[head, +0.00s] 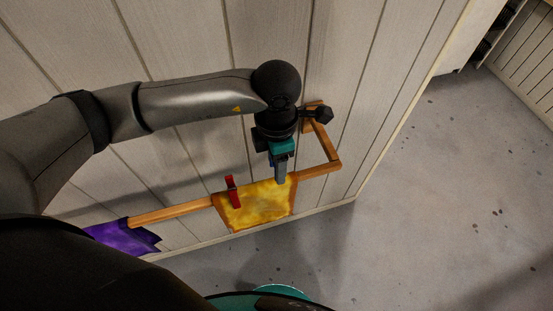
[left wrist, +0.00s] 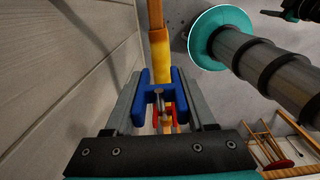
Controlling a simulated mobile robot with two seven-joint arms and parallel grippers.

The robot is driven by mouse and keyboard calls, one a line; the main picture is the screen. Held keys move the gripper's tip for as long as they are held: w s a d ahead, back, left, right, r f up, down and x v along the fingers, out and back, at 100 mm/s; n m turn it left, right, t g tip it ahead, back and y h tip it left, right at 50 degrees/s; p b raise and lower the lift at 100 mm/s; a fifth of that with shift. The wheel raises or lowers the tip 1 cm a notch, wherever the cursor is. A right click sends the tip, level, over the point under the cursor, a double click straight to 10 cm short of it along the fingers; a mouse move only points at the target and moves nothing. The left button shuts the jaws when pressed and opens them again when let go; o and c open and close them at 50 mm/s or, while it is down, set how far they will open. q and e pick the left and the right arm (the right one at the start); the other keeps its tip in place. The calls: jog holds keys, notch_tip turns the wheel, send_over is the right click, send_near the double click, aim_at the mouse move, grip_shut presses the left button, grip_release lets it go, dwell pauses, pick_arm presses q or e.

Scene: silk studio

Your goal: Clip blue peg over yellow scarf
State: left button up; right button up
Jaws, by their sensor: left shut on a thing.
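The yellow scarf (head: 262,205) hangs over a wooden rail on the plank wall, and a red peg (head: 233,192) sits on its left part. My left gripper (head: 280,172) points down at the scarf's upper right edge. In the left wrist view the gripper is shut on the blue peg (left wrist: 147,93), held between the two fingers. Beyond the peg, the scarf (left wrist: 160,55) shows edge-on in line with it. Whether the peg's prongs touch or straddle the cloth cannot be told. The right gripper is not identifiable.
The wooden rail (head: 172,211) runs along the wall, with a bracket (head: 327,143) at its right end. A purple cloth (head: 124,237) hangs at the left end. Open grey floor (head: 440,200) lies to the right. Wooden racks (left wrist: 272,145) stand in the wrist view's lower right.

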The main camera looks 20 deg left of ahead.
pick_arm(q)
jog(key=shift+f+b, duration=1.3)
jog(key=shift+f, duration=0.9)
jog(key=shift+f+b, duration=1.55)
jog(key=shift+f, duration=0.05)
jog(key=shift+f+b, duration=0.3)
jog(key=shift+b, duration=0.05)
jog(key=o, duration=1.4)
notch_tip(320, 180, up, 15)
jog(key=shift+r+p, duration=0.2)
jog(key=shift+p, duration=0.8)
jog(key=shift+f, duration=0.1)
